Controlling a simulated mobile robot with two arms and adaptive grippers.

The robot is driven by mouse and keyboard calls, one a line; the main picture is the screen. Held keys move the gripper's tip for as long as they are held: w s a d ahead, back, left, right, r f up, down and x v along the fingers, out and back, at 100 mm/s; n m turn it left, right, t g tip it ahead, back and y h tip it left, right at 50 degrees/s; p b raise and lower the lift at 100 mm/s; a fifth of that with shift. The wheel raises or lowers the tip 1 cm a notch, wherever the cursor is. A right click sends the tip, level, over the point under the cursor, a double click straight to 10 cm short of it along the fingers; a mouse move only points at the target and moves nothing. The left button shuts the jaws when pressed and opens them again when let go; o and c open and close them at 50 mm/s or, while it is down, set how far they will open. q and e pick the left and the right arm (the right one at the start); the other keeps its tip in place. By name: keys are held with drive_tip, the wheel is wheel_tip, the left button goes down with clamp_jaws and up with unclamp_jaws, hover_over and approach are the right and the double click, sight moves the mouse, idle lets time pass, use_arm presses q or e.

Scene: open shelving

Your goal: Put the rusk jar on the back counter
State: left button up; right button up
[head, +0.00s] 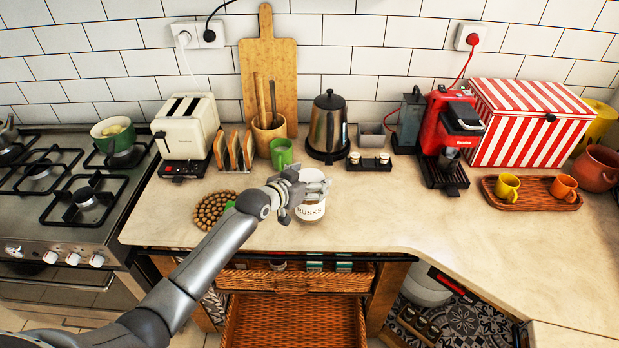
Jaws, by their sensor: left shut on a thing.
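The rusk jar (311,212) is a pale jar with a dark "RUSKS" label, in the head view near the front edge of the beige counter (400,215). My left gripper (306,188) is shut on the jar's upper part, with its fingers covering part of the top. The jar looks upright. I cannot tell whether its base touches the counter or is just above it. My right gripper is not in view.
A round brown trivet (213,208) lies left of the jar. Behind stand a toaster (186,127), a green mug (281,153), a kettle (327,125) and a red coffee machine (447,125). An open wicker drawer (293,325) is below. The counter right of the jar is clear.

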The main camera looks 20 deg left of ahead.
use_arm(q)
drive_tip(key=shift+r, duration=0.1)
drive_tip(key=o, duration=1.9)
drive_tip(key=shift+f, duration=0.2)
drive_tip(key=shift+c, duration=0.2)
drive_tip(key=shift+s+r, duration=0.1)
drive_tip(key=shift+r, duration=0.1)
drive_tip(key=b+v, duration=0.1)
drive_tip(key=v, duration=1.1)
drive_tip(key=shift+b, duration=0.4)
drive_tip(key=shift+d, duration=0.1)
